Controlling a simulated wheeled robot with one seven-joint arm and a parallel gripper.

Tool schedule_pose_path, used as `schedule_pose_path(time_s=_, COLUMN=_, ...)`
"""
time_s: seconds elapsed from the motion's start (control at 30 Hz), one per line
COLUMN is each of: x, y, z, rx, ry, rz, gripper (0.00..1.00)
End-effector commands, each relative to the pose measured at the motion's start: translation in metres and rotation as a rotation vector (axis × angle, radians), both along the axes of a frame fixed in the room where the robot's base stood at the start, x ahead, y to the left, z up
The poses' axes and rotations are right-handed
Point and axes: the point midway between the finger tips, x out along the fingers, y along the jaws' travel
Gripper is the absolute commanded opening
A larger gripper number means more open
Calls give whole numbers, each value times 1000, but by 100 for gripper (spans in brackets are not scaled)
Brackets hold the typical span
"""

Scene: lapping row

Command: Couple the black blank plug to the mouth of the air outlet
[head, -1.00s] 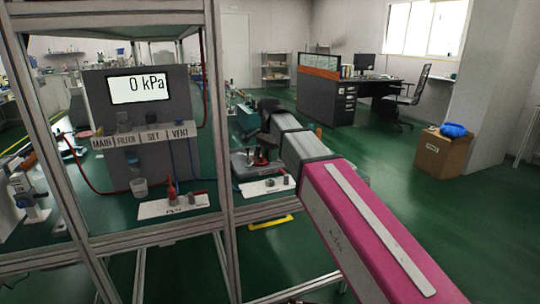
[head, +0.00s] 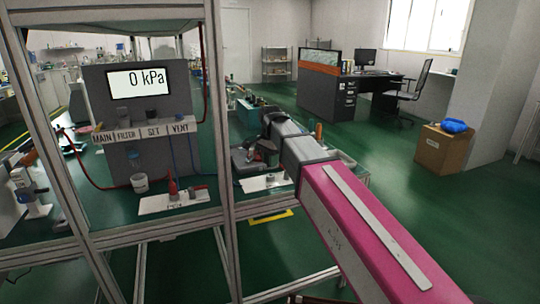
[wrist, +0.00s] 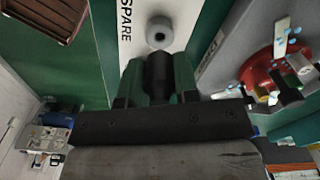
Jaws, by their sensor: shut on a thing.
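In the wrist view, my gripper (wrist: 159,88) is shut on a black cylinder, the black blank plug (wrist: 159,68), held between green-sided fingers. Just beyond its end is a round grey fitting with a dark central hole (wrist: 159,33), on a white plate marked SPARE (wrist: 126,22). The plug's end looks apart from the fitting; the gap is hard to judge. I cannot tell whether this fitting is the air outlet. In the head view, my gripper (head: 264,151) is small and dark at the arm's far end, and the plug cannot be made out.
A red round part (wrist: 262,78) with a grey lever lies right of my gripper in the wrist view. In the head view, a frame post (head: 226,150) stands left of my arm, beside a pressure panel (head: 101,100) reading 0 kPa. A white plate (head: 150,207) lies below it.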

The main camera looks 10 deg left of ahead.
Motion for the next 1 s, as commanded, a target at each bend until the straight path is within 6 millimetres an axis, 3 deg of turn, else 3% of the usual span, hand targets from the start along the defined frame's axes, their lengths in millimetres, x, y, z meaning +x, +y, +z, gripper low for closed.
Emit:
schedule_pose_path(time_s=0.3, x=0, y=0, z=-15, rx=0, ry=0, rz=0, gripper=4)
schedule_pose_path(time_s=1.0, x=0, y=0, z=-15, rx=0, ry=0, rz=0, gripper=4)
